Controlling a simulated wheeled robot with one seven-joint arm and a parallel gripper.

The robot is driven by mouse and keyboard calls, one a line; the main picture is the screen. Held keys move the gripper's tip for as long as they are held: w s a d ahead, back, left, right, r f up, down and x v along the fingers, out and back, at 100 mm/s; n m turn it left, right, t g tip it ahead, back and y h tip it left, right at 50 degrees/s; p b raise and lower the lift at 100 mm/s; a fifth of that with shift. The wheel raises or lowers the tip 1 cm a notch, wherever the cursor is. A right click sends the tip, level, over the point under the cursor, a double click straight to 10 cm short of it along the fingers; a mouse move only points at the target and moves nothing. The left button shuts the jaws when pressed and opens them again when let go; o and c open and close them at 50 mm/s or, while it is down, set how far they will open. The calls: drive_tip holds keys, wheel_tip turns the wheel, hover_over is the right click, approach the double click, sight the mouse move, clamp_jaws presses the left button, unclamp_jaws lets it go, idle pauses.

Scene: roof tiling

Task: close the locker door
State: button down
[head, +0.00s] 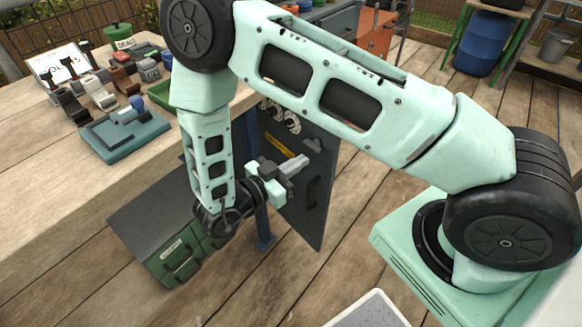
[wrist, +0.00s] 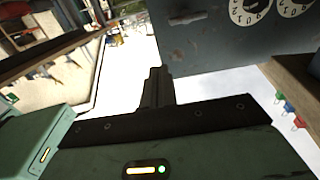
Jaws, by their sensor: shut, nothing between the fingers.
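The locker door (head: 322,213) is a dark grey panel below the workbench in the head view. It stands swung out from the bench, with a dark handle (head: 312,190), a yellow label and pale round dials near its top. The door (wrist: 215,45) also fills the upper right of the wrist view, with two white dials in the corner. My gripper (head: 300,163) is shut and empty, in front of the door's face in the head view. Its closed fingers (wrist: 154,85) point at the door's lower left edge in the wrist view. I cannot tell whether they touch it. The locker's inside is hidden.
The wooden workbench (head: 60,190) at the left carries clamps, a teal case (head: 125,135) and a green tray (head: 162,95). A green drawer cabinet (head: 172,250) stands under it, beside a blue post (head: 263,222). The plank floor (head: 350,240) right of the door is clear.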

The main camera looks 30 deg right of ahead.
sight(335, 141)
drive_tip(key=d, duration=0.3)
drive_tip(key=w+d, duration=0.1)
drive_tip(key=d, duration=0.5)
drive_tip(key=shift+w+d, duration=0.15)
drive_tip(key=shift+d, duration=0.05)
